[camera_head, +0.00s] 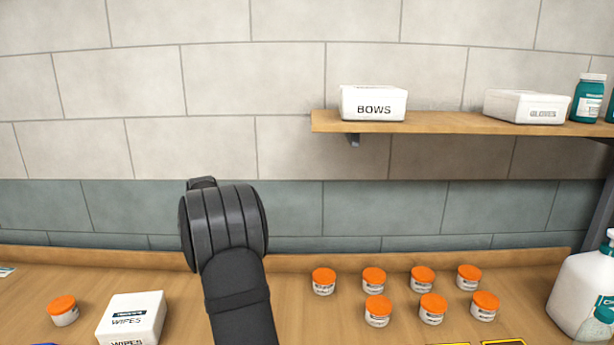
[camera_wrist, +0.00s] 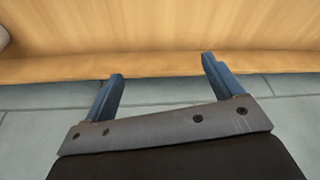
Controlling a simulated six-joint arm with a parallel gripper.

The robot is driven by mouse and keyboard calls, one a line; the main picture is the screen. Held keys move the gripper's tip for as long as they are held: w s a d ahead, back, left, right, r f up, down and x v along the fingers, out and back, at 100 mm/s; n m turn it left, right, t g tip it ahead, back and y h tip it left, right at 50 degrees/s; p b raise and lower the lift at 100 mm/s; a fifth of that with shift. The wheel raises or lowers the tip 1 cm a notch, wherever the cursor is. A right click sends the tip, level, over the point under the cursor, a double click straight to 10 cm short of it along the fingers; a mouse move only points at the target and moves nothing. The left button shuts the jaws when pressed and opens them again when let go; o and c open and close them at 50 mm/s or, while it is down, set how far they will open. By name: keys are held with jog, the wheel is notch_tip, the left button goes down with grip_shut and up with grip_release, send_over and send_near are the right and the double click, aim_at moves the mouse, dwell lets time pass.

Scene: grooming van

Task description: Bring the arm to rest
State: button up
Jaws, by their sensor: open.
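My gripper (camera_wrist: 165,82) shows in the wrist view with its two blue-grey fingers spread wide apart. It is open, and nothing is between the fingers. Beyond the fingertips lie the wooden counter's raised back edge and the tiled wall. In the head view my dark arm rises from the bottom, left of centre, in front of the wall. The gripper fingers are hidden there behind the arm.
Several orange-lidded jars (camera_head: 374,280) stand on the wooden counter (camera_head: 400,258) right of my arm. Another jar (camera_head: 63,311) and a white wipes box (camera_head: 132,318) stand left. A wall shelf (camera_head: 440,123) holds a bows box (camera_head: 373,103). A white pump bottle (camera_head: 583,290) stands far right.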

jog(key=s+d+m+h, duration=0.1)
jog(key=s+d+m, duration=0.1)
jog(key=d, duration=0.7)
jog(key=s+d+m+h, duration=0.1)
jog(key=d+m, duration=0.4)
jog(key=d, duration=0.5)
jog(key=s+d+m, duration=0.3)
jog(key=s+d, duration=0.1)
jog(key=d, duration=0.5)
jog(key=shift+d+f+m+h, duration=0.2)
jog(key=shift+m+h, duration=0.1)
jog(key=shift+h, duration=0.1)
jog(key=shift+o, duration=0.3)
jog(key=shift+w, duration=0.1)
